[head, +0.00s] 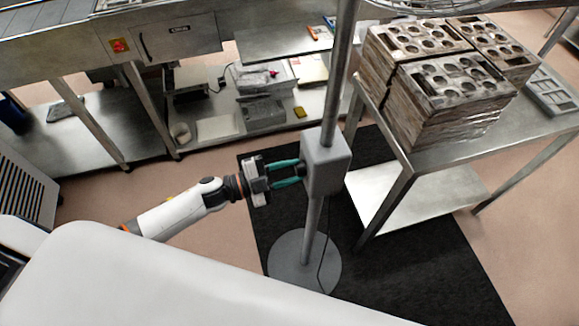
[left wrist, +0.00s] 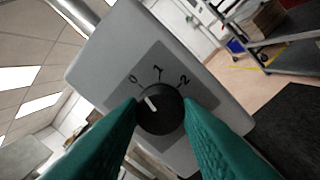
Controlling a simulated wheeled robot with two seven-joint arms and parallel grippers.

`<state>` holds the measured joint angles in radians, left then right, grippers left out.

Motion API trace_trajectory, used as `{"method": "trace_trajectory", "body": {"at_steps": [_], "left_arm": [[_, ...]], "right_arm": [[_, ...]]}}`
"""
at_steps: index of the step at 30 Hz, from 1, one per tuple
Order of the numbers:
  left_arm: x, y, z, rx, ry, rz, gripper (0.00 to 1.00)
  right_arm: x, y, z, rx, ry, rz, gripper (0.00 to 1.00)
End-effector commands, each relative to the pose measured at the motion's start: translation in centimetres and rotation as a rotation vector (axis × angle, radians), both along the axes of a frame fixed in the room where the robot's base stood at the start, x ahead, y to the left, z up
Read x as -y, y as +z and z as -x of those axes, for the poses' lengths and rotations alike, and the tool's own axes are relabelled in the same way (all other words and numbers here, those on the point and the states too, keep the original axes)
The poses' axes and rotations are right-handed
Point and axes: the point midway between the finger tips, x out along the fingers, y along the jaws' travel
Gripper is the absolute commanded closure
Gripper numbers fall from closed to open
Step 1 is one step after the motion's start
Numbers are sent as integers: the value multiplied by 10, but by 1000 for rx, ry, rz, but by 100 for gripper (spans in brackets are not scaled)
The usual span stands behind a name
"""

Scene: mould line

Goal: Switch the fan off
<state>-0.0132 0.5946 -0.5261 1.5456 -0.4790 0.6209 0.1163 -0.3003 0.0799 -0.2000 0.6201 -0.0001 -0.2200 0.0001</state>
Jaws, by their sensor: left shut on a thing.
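The fan's grey control box (head: 327,165) is fixed on a metal pole (head: 342,80) that rises from a round base (head: 290,262). In the left wrist view, the box's face (left wrist: 110,65) carries a black rotary knob (left wrist: 161,112) with the marks 0, 1 and 2. The knob's white pointer points up-left, towards the 0. My left gripper (head: 301,173), with green fingers, is shut on the knob, one finger on each side. In the head view the knob is hidden by the fingers and box. My right gripper is not in view.
A metal table (head: 420,160) with stacked moulds (head: 450,95) stands close to the right of the pole. A steel bench with a lower shelf (head: 225,140) runs along the back. The fan's wire guard (head: 430,6) shows at the top. A dark mat (head: 400,275) lies below.

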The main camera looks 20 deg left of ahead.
Motion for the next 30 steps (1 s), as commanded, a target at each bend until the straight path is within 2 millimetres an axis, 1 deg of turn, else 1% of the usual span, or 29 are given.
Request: {"method": "trace_trajectory", "body": {"at_steps": [3, 12, 30], "left_arm": [[-1, 1, 0, -66, 1, 42, 91], [0, 0, 0, -173, 2, 115, 91], [0, -1, 0, -203, 1, 136, 91]], "right_arm": [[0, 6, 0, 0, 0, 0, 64], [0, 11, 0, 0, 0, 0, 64], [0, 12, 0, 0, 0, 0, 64]]}}
